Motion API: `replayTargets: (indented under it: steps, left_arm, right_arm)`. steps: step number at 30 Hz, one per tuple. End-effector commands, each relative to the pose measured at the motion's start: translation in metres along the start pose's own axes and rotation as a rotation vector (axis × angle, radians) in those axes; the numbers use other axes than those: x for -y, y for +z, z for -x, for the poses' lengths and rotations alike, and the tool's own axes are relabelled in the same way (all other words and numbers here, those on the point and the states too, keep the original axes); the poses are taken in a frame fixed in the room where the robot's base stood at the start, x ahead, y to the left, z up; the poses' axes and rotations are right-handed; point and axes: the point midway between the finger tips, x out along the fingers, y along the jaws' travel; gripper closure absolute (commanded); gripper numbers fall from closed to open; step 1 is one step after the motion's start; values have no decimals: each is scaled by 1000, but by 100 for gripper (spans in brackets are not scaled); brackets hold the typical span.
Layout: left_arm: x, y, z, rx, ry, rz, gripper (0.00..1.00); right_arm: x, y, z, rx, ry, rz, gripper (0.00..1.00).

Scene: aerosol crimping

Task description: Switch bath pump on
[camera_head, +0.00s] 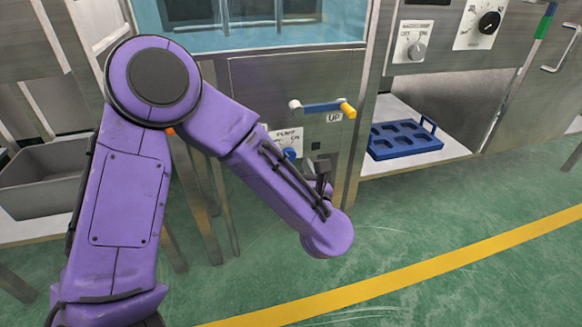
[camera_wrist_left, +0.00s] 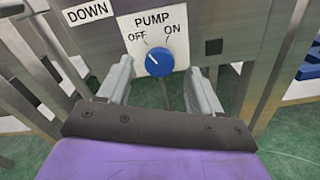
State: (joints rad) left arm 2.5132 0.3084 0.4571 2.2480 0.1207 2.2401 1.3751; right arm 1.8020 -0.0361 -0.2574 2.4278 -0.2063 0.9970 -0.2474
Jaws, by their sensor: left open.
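The blue pump knob (camera_wrist_left: 159,62) sits on a white plate (camera_wrist_left: 151,32) marked PUMP, OFF and ON. Its white pointer line leans up and left, toward OFF. In the head view the knob (camera_head: 289,154) shows small beside my purple left forearm, which covers part of the plate. My left gripper (camera_wrist_left: 159,70) is open, with one finger on each side of the knob in the picture. I cannot tell whether either finger touches it. In the head view the gripper is mostly hidden by the arm. My right gripper is in neither view.
A blue-and-yellow lever (camera_head: 327,106) marked UP sticks out above the knob. A blue tray with pockets (camera_head: 405,140) stands on a shelf to the right. A grey bin (camera_head: 40,178) is at the left. The green floor in front is clear.

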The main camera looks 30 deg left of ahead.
Motion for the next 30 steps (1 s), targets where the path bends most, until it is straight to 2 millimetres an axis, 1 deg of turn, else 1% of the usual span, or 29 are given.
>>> replayTargets:
  steps: [1,3,6,9,14,15,17,18,20,26,30]
  left_arm:
    - [0,-4,-10,-2,4,3,35]
    - [1,-3,-20,-2,2,3,35]
    - [0,-2,-30,0,1,1,35]
    - [0,0,-33,1,-1,-1,35]
    - [0,0,-33,1,-1,-2,35]
    - [0,0,-33,1,-1,-2,38]
    - [0,0,-33,1,-1,-2,58]
    - [0,0,-33,1,-1,-3,71]
    - [0,0,-33,1,-1,-3,90]
    - [0,0,-32,0,-1,-9,91]
    - [0,1,-32,0,-2,-38,91]
  right_arm:
    - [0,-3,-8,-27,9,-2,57]
    - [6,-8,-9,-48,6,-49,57]
    - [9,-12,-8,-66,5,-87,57]
    - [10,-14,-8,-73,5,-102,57]
    - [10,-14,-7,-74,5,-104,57]
    - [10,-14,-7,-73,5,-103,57]
    - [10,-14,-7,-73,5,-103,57]
    - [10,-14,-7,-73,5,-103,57]
    - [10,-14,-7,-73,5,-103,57]
    - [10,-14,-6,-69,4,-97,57]
    - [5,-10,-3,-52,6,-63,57]
